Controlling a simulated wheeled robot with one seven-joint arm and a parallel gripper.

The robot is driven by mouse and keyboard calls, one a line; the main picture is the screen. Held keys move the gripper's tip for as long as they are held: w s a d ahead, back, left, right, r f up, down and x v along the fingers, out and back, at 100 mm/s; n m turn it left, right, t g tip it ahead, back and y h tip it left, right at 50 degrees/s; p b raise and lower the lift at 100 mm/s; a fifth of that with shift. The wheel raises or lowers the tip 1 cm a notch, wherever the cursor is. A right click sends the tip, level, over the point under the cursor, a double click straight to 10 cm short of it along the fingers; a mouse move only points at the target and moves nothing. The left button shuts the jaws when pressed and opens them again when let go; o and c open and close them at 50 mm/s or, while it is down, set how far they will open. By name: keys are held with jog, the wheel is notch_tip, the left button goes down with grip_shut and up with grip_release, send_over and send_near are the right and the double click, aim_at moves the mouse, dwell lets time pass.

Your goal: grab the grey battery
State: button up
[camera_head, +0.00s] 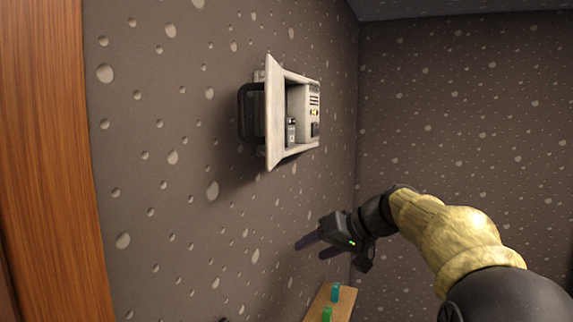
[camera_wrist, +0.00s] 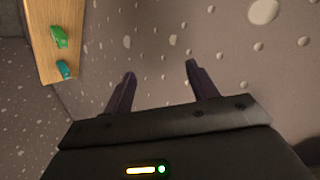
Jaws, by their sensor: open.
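The grey battery (camera_head: 291,132) appears to be the small grey block with a dark top, upright inside the open wall box (camera_head: 273,110) in the head view. The box's pale door or side panel stands out toward me on its left. My gripper (camera_head: 318,249) is below the box, in front of the wall and apart from it. It is open and empty; in the wrist view its two dark fingers (camera_wrist: 159,72) are spread with only wall between them. The battery and the box do not show in the wrist view.
A wooden shelf (camera_head: 345,301) low on the wall carries a green object (camera_head: 327,314) and a teal object (camera_head: 335,292). A black handle-like part (camera_head: 247,113) sticks out left of the box. A wooden panel (camera_head: 40,160) stands at far left. Space between gripper and box looks free.

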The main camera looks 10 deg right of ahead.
jog(key=s+d+r+n+t+y, duration=0.1)
jog(key=s+d+r+n+y, duration=0.1)
jog(key=r, duration=0.6)
jog(key=s+d+r+n+t+y+b, duration=0.1)
jog(key=s+d+r+n+y, duration=0.1)
jog(key=r, duration=0.7)
jog(key=s+d+r+n+t+y, duration=0.1)
jog(key=s+d+r+n+y, duration=0.2)
jog(key=s+r+n, duration=0.3)
notch_tip(320, 180, up, 4)
jog(key=shift+s+d+f, duration=0.25)
jog(key=shift+s+d, duration=0.35)
jog(key=shift+d, duration=0.1)
jog(key=p, duration=0.5)
send_near(292, 122)
jog(key=x, duration=0.4)
jog(key=shift+w, duration=0.2)
jog(key=shift+a+f+b, duration=0.1)
jog(key=shift+f+b, duration=0.1)
jog(key=shift+b, duration=0.1)
jog(key=shift+w+r, duration=0.1)
